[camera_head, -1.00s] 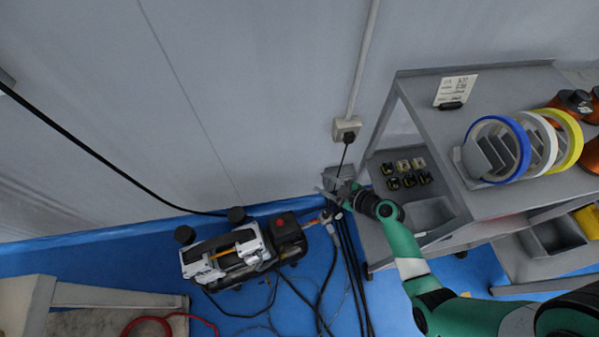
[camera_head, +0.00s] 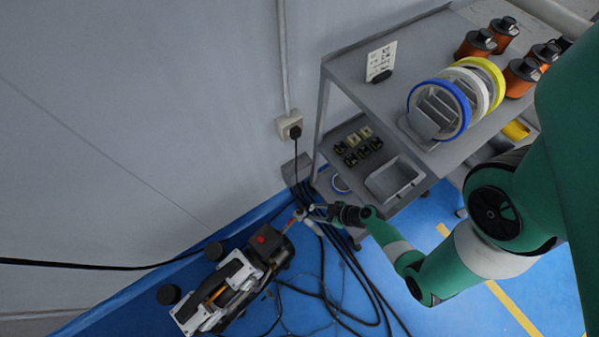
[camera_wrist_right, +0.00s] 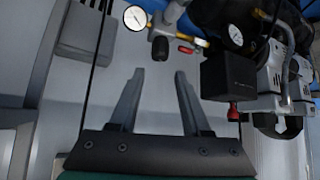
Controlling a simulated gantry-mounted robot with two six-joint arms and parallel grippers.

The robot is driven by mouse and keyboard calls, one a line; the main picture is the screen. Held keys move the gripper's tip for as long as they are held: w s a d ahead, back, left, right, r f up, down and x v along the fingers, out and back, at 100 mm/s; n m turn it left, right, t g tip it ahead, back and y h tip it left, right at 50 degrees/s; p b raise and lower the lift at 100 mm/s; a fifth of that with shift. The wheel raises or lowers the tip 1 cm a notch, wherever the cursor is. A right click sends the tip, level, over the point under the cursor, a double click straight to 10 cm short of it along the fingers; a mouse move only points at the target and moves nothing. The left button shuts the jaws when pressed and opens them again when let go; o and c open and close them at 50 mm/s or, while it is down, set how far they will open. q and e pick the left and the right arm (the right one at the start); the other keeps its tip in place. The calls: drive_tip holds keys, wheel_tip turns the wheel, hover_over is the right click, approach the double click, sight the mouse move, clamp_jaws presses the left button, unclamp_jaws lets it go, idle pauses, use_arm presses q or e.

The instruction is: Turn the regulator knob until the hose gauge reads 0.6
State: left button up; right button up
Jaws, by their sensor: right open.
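The compressor (camera_head: 222,292) stands on the blue floor by the wall, with a red-topped black box at its right end. The brass and metal fittings (camera_head: 297,216) stick out there and are small in the head view. In the right wrist view a white-faced gauge (camera_wrist_right: 135,18) sits at the top, its reading too small to tell. A black knob-like part (camera_wrist_right: 160,48) hangs right of it, beside a small red part (camera_wrist_right: 186,50). A second gauge (camera_wrist_right: 235,35) is further right. My right gripper (camera_wrist_right: 159,75) is open and empty, its fingertips below the black part and apart from it.
A grey cart (camera_head: 345,85) with tape rolls and orange canisters stands right of the compressor. Black hoses and cables (camera_head: 340,265) lie on the floor. A wall socket (camera_head: 289,126) with a hanging cord is above the gripper.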

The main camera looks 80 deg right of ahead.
sight(300, 210)
drive_tip(key=b+x, duration=0.4)
drive_tip(key=x, duration=0.5)
drive_tip(key=shift+w+d+f, duration=0.1)
drive_tip(key=shift+w+f, duration=0.15)
drive_tip(key=shift+w, duration=0.05)
clamp_jaws()
